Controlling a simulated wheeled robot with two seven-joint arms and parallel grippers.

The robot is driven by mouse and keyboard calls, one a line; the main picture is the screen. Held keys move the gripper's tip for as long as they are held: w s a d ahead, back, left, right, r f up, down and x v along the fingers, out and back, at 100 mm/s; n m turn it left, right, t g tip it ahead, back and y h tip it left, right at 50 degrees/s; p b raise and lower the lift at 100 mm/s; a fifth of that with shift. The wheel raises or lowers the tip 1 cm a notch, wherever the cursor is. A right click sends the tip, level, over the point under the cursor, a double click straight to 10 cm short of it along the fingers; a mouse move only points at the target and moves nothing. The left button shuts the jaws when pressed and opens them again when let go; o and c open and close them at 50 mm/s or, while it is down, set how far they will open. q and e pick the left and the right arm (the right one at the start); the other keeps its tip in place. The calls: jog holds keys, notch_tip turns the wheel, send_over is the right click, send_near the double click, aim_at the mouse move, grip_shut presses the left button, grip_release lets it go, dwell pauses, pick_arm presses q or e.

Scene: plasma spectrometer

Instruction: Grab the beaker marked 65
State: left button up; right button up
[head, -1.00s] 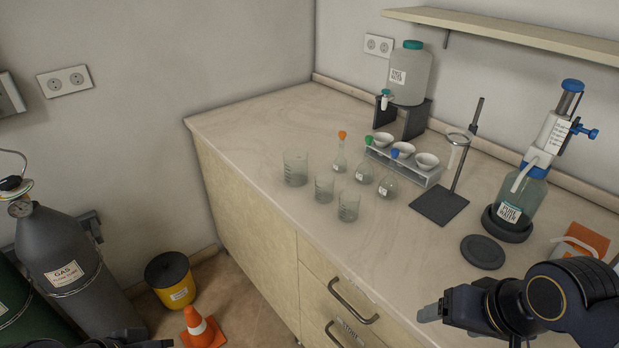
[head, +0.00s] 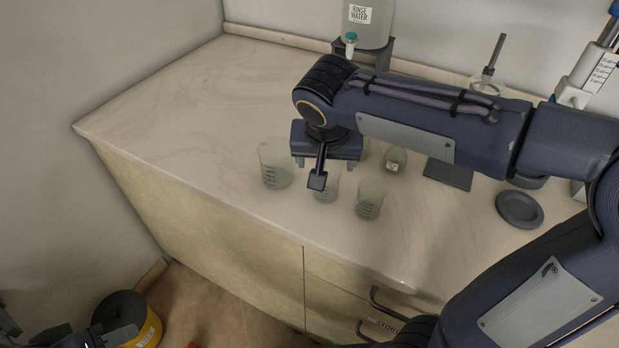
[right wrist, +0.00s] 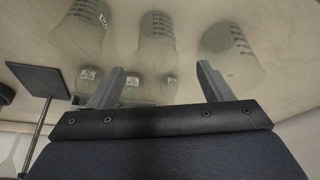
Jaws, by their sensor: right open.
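Three clear glass beakers stand on the counter: a larger left one (head: 274,166), a middle one (head: 327,190) and a right one (head: 369,200). I cannot tell which is marked 65; the print is too small. In the right wrist view the larger beaker (right wrist: 232,55) is at right, the middle one (right wrist: 157,42) beside it and the other (right wrist: 83,24) at upper left. My right gripper (head: 318,179) is open and empty, above the counter, partly covering the middle beaker. Its spread fingers (right wrist: 160,82) show in the wrist view. My left gripper (head: 112,337) is low at bottom left, its jaws unclear.
Small labelled flasks, one visible (head: 394,160), stand behind the beakers; my arm hides others. A stand base (head: 448,173) and a dark round disc (head: 519,209) lie to the right. A rinse water container (head: 369,22) is at the back. The counter's left side is clear.

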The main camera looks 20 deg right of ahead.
jog(key=x, duration=0.7)
jog(key=shift+d+f, duration=0.25)
jog(key=shift+f, duration=0.05)
jog(key=shift+c, duration=0.4)
jog(key=c, duration=1)
